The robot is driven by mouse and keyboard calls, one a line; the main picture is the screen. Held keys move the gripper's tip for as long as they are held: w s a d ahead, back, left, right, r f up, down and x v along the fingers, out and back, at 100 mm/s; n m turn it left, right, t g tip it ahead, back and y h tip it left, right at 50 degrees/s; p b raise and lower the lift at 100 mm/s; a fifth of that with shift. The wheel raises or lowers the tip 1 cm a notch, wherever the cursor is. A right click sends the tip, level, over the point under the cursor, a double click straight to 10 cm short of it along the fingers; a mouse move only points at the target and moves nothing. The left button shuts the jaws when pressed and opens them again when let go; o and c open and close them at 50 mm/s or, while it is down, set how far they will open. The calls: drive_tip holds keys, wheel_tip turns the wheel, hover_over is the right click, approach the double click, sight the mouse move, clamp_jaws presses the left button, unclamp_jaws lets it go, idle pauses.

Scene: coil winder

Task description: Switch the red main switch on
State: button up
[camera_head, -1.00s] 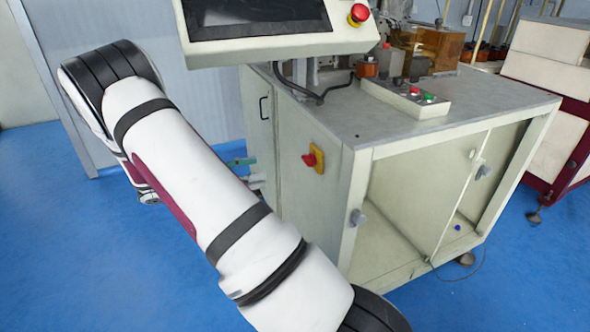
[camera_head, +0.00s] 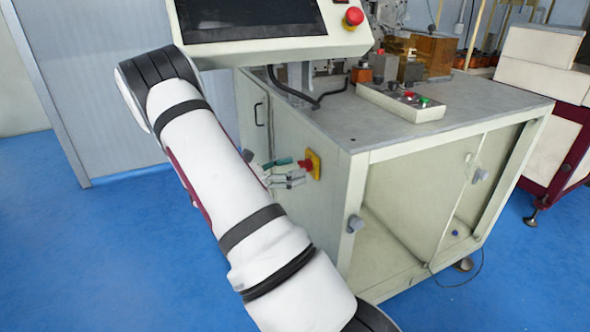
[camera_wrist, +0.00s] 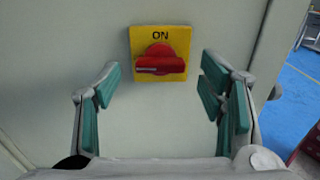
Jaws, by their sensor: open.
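The red main switch (camera_wrist: 160,62) is a red knob on a yellow plate (camera_wrist: 178,36) marked "ON" at its top. In the wrist view its handle lies level, crosswise to the "ON" mark. The switch also shows in the head view, its red knob (camera_head: 305,165) on the side wall of the machine cabinet. My gripper (camera_wrist: 160,95) is open, with teal-padded fingers left and right of the switch and a gap on both sides. In the head view my gripper (camera_head: 288,170) is close to the switch, partly hidden behind my arm.
The machine cabinet (camera_head: 290,215) has a control screen (camera_head: 250,20) with a red emergency button (camera_head: 353,17) above the switch. A small button box (camera_head: 400,100) sits on the cabinet top. Blue floor (camera_head: 100,250) is free at the left.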

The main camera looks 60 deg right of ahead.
drive_tip(key=shift+s+d, duration=0.4)
drive_tip(key=shift+d, duration=0.2)
drive_tip(key=c, duration=1.2)
drive_tip(key=shift+o, duration=0.2)
